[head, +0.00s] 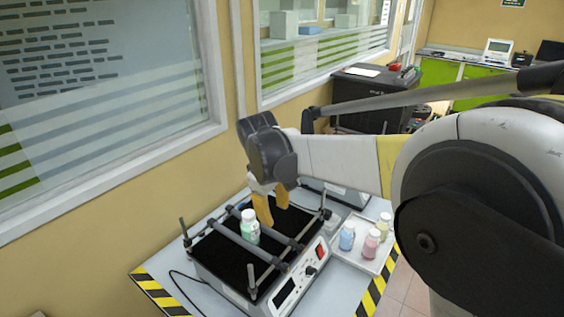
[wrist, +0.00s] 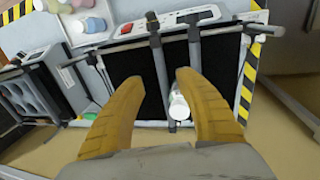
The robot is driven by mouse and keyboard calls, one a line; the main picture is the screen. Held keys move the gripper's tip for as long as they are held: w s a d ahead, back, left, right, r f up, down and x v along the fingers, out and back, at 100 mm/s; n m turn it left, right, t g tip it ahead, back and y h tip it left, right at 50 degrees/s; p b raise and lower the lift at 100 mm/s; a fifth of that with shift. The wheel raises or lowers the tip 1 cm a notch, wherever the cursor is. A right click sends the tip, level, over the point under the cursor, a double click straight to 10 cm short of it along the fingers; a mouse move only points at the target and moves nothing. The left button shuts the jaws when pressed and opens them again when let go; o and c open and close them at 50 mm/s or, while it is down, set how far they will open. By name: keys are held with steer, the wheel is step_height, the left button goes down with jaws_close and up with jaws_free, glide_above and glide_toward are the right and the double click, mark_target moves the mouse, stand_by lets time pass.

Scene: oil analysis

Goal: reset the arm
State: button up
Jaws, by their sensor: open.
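My gripper (head: 271,203) has yellow fingers and reaches over the black-topped shaker (head: 218,261) in the head view. In the wrist view my gripper (wrist: 155,103) is open, its two fingers wide apart. A white-capped bottle with a green label (head: 250,226) stands on the shaker between its bars, just left of the fingers in the head view. The same bottle (wrist: 179,104) shows in the wrist view beside the right finger, inside the span of the fingers. I cannot tell whether a finger touches it. Nothing is gripped.
A white tray (head: 346,256) to the right of the shaker holds blue (head: 347,236), pink (head: 370,243) and greenish (head: 383,224) bottles. Upright posts and crossbars (head: 262,235) frame the shaker. A wall with windows is close on the left.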

steer(key=s+d+r+m+t, duration=0.1)
steer(key=s+d+r+m, duration=0.15)
steer(key=d, duration=0.25)
steer(key=s+d+r+m, duration=0.1)
steer(key=s+d+r, duration=0.2)
steer(key=d, duration=0.1)
steer(key=s+d+f+m+t+y, duration=0.1)
steer(key=s+d+m+t, duration=0.3)
steer(key=s+d, duration=1)
steer(key=s+m, duration=0.3)
steer(key=shift+f+m, duration=0.35)
steer(key=shift+d, duration=0.1)
